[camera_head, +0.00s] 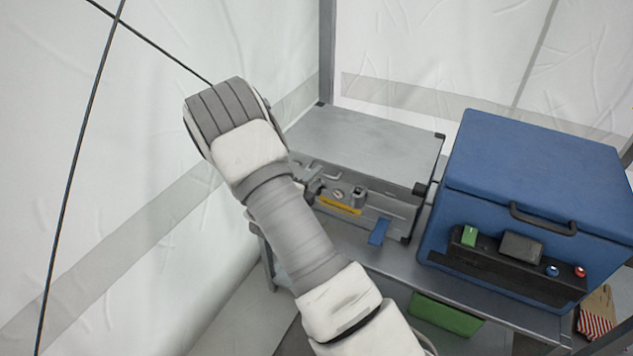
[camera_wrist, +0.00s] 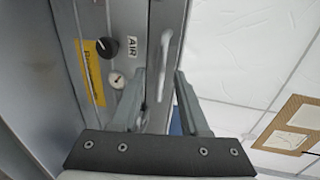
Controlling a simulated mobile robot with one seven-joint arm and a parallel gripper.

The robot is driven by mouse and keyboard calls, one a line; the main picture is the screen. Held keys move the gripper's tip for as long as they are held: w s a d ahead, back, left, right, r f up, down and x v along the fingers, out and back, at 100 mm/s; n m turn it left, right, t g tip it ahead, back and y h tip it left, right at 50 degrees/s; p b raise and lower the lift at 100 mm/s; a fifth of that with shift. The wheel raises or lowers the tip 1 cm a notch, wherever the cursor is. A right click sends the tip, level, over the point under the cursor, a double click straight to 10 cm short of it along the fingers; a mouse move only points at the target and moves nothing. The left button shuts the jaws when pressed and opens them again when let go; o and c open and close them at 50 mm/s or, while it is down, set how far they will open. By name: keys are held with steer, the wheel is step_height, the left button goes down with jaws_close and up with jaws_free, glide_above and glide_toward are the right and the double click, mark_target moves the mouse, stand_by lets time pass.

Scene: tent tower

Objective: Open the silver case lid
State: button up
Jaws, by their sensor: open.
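The silver case (camera_head: 375,145) stands on a grey shelf with its lid closed and flat. Its front panel has a yellow label (camera_head: 340,206), a small gauge, a dark knob and a blue tag (camera_head: 379,231). My gripper (camera_head: 316,178) is at the upper left of this front, partly hidden by my arm. In the wrist view my gripper (camera_wrist: 160,82) is open, its fingers on either side of a grey handle-like piece (camera_wrist: 164,65) along the case edge. I cannot tell whether they touch it. The panel's knob (camera_wrist: 107,47) and gauge (camera_wrist: 117,80) lie left of the fingers.
A blue cooler box (camera_head: 535,170) with a black handle stands close to the case's right. A green bin (camera_head: 446,314) sits below the shelf (camera_head: 400,262). White tent walls and a grey pole are behind and left. The space above the lid is clear.

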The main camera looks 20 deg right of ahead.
steer(key=shift+w+d, duration=0.2)
steer(key=shift+d, duration=0.05)
jaws_close()
stand_by(1.4)
